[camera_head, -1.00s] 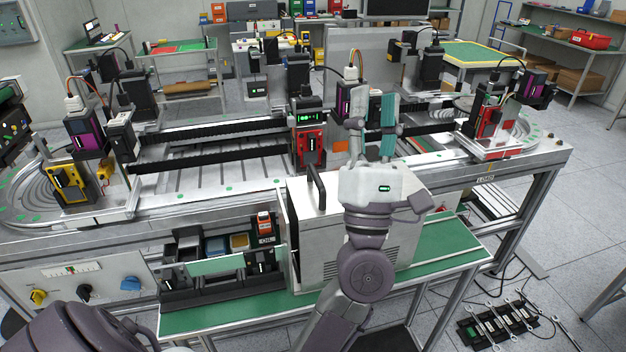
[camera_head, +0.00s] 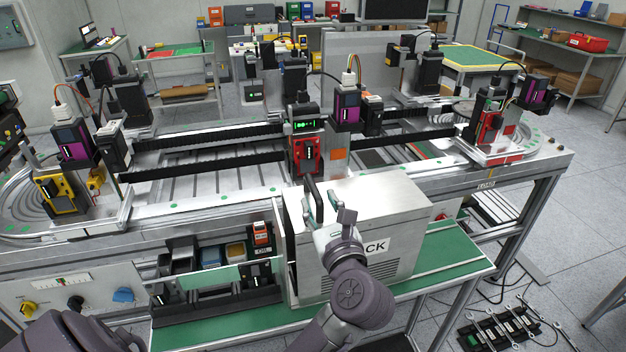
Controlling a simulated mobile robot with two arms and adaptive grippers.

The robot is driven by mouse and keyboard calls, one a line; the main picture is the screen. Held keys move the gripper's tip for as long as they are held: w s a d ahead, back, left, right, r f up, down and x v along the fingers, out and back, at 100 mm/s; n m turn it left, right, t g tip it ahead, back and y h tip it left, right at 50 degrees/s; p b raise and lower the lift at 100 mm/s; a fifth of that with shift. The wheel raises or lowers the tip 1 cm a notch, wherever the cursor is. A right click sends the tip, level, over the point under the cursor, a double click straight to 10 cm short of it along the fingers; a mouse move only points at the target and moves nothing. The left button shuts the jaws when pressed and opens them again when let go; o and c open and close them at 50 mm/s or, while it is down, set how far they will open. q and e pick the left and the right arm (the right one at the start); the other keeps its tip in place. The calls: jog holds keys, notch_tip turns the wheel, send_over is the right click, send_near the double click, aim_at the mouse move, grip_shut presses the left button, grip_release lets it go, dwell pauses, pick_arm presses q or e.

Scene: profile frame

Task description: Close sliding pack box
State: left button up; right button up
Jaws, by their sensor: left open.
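The pack box has a silver metal cover (camera_head: 390,205) with partly hidden lettering ending in "CK" on its front. The cover stands to the right of an open black bay (camera_head: 215,301) that holds small bins and parts. A dark bar handle (camera_head: 312,187) rises at the left end of the cover's top. My left gripper (camera_head: 322,205) is open at this handle, its fingers pointing away from me. The handle's lower part is partly hidden by the gripper, and I cannot tell whether the fingers touch it. My right gripper is out of view.
A green shelf (camera_head: 455,248) runs under the box and is clear to its right. Behind it stands a conveyor line (camera_head: 190,180) with a red device (camera_head: 306,155) close behind the handle. A switch panel (camera_head: 52,287) is at lower left; wrenches (camera_head: 505,325) lie at lower right.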

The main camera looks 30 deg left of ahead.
aim_at(309, 179)
pick_arm(q)
jog(key=p+x, duration=0.1)
jog(key=x, duration=0.4)
jog(key=shift+w+a, duration=0.2)
jog(key=shift+a, duration=0.1)
grip_shut()
